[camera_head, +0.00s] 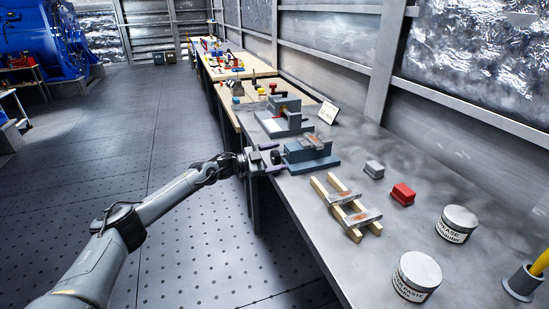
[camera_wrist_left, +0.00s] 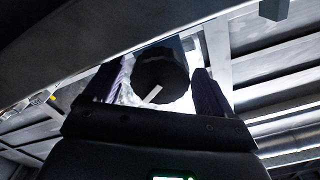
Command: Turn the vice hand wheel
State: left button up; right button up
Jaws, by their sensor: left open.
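The blue-grey vice (camera_head: 322,166) sits at the left edge of the grey workbench in the head view, with a metal piece lying on its top. Its dark round hand wheel (camera_head: 275,157) faces left, out over the bench edge. My left gripper (camera_head: 266,160) comes in from the left, level with the wheel and very close to it. In the left wrist view the black wheel (camera_wrist_left: 161,76), with a pale mark on it, lies between the two open fingers (camera_wrist_left: 158,92). Whether a finger touches the wheel, I cannot tell. My right gripper is not in view.
Another grey machine block (camera_head: 286,117) stands behind the vice on the workbench (camera_head: 300,215). Wooden rails with metal pieces (camera_head: 346,207), a grey block (camera_head: 374,169), a red block (camera_head: 403,194) and two tins (camera_head: 417,275) stand nearer. The floor left of the bench is open.

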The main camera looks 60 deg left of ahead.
pick_arm(q)
jog(key=shift+s+a, duration=0.1)
jog(key=shift+s+a+f+p, duration=0.1)
jog(key=shift+s+p, duration=0.05)
jog(key=shift+s, duration=0.2)
jog(key=shift+s+a+f+p, duration=0.1)
jog(key=shift+s+p, duration=0.05)
jog(key=shift+s, duration=0.2)
jog(key=shift+p+v, duration=0.7)
jog(key=shift+v, duration=0.9)
jog(key=p, duration=0.3)
send_near(272, 158)
jog(key=shift+d+r, duration=0.25)
jog(key=shift+r, duration=0.05)
